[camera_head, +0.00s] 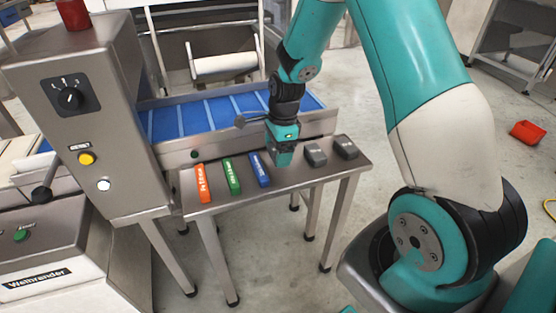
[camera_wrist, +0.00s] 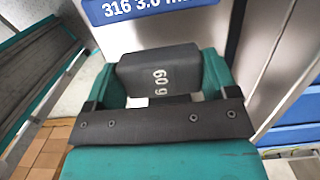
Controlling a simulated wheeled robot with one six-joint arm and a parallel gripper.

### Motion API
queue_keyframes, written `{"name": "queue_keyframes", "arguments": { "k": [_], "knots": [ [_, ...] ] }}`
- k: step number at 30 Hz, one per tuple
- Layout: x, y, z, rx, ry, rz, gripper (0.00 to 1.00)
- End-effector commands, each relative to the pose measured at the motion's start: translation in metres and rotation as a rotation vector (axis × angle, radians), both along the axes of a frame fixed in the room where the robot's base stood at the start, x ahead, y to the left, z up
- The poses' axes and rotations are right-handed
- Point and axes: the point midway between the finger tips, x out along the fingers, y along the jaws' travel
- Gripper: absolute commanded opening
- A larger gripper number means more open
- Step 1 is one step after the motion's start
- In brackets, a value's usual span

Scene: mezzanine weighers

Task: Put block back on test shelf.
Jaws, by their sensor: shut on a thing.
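In the wrist view, a dark grey block (camera_wrist: 160,70) with pale figures on its face sits between the two teal fingers of my gripper (camera_wrist: 165,84), which is shut on it. In the head view, my gripper (camera_head: 284,157) points down over the steel test shelf (camera_head: 238,200), between the blue bar and the nearer grey block. The held block is hidden or not distinct there. I cannot tell whether it touches the shelf.
An orange bar (camera_head: 202,184), a green bar (camera_head: 232,176) and a blue bar (camera_head: 259,169) lie on the shelf's left part. Two grey blocks, one nearer (camera_head: 315,155) and one farther right (camera_head: 345,147), stand right. A blue conveyor belt (camera_head: 190,117) runs behind. A control cabinet (camera_head: 85,130) stands left.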

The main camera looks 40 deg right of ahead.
Motion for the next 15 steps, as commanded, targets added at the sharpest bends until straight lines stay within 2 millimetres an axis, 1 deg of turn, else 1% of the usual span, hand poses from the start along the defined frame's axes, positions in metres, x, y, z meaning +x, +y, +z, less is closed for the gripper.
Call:
{"name": "queue_keyframes", "arguments": {
  "k": [1, 3, 6, 15],
  "knots": [
    [-0.001, 0.0, -0.01, 0.0, 0.005, 0.001, 0.52],
    [-0.001, 0.0, -0.021, 0.001, 0.004, 0.0, 0.52],
    [0.0, 0.0, -0.033, 0.001, 0.002, 0.0, 0.52],
    [0.0, 0.0, -0.035, 0.0, 0.001, 0.0, 0.52]
  ]
}}
